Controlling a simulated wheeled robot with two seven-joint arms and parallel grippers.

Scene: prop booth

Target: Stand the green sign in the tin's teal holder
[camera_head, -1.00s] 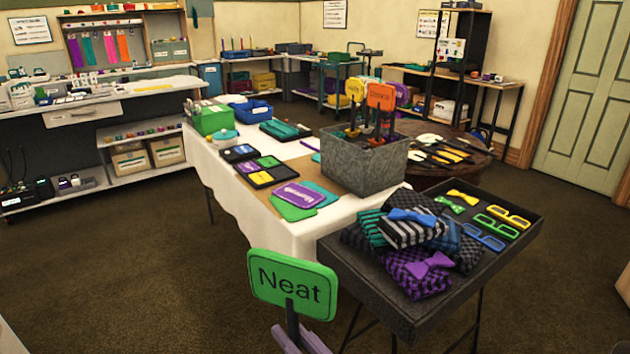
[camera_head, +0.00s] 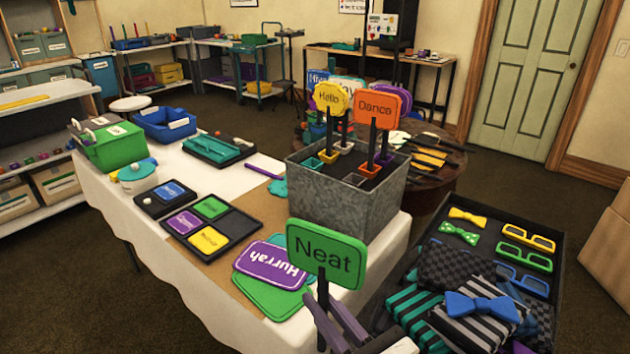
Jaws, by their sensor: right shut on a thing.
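The green sign (camera_head: 326,254), lettered "Neat", is upright on a dark stick. My right gripper (camera_head: 322,300) is shut on that stick below the board. The sign shows in front of the galvanized tin (camera_head: 340,200), which stands on the cloth-covered table. In the tin, the small teal holder (camera_head: 312,163) shows at the front left and looks empty. A yellow "Hello" sign (camera_head: 330,98) and an orange "Dance" sign (camera_head: 375,107) stand upright in the tin. My left gripper is not in view.
Flat purple (camera_head: 270,262) and green boards lie left of the sign. A black tray (camera_head: 540,215) at the right holds bow ties, glasses frames and folded cloths. A dark compartment tray (camera_head: 243,228) lies further left.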

